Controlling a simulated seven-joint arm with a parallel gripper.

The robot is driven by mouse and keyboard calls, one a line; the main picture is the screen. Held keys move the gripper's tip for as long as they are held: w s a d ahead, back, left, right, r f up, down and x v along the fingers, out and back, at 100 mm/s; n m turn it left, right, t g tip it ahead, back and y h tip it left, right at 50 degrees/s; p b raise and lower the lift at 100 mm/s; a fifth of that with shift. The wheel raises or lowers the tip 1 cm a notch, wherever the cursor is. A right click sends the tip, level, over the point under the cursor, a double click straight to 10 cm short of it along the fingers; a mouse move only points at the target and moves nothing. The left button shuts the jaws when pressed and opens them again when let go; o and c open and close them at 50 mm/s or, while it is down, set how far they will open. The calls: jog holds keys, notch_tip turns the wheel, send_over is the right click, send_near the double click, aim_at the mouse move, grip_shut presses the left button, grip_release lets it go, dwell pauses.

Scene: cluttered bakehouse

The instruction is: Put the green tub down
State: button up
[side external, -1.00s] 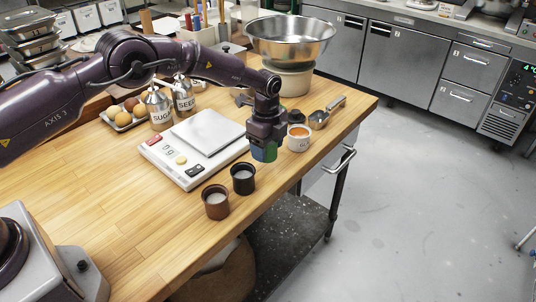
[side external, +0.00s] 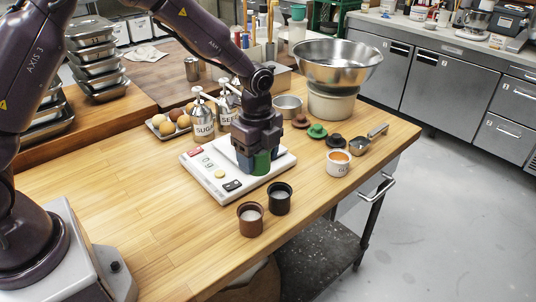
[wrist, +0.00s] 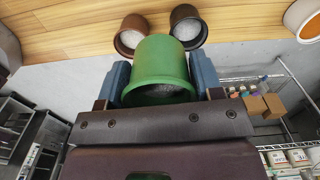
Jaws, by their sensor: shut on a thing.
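The green tub (side external: 262,162) is held in my gripper (side external: 257,166), low over the right part of the white scale (side external: 206,187). I cannot tell whether its base touches the scale's plate. The scale's display reads 0 g. In the wrist view the green tub (wrist: 162,68) sits between the two blue fingers of my gripper (wrist: 155,85), which are shut on its sides. My gripper hides part of the tub and much of the plate in the side view.
A brown tub (side external: 250,219) and a black tub (side external: 279,198) stand in front of the scale. Sugar (side external: 201,118) and seed (side external: 229,103) dispensers stand behind it. Several lids, including a green one (side external: 317,131), a white cup (side external: 338,164) and a scoop (side external: 361,146) lie right. The front left tabletop is clear.

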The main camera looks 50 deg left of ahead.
jog(key=s+a+r+n, duration=0.1)
jog(key=a+r+n, duration=0.1)
jog(key=a+n, duration=0.3)
jog(key=s+a+r+n, duration=0.2)
jog(key=a+r+n, duration=0.1)
jog(key=a, duration=0.4)
jog(key=w+f, duration=0.3)
jog(key=w, duration=0.1)
jog(key=w+a+f, duration=0.1)
jog(key=w+f, duration=0.2)
jog(key=w, duration=0.2)
jog(key=w+a+f, duration=0.1)
jog(key=w+f, duration=0.3)
jog(key=shift+w+a, duration=0.1)
jog(key=shift+w, duration=0.2)
jog(key=shift+w+f, duration=0.15)
jog(key=shift+f, duration=1.45)
jog(key=o, duration=0.9)
jog(key=shift+f, duration=0.15)
jog(key=shift+o, duration=0.2)
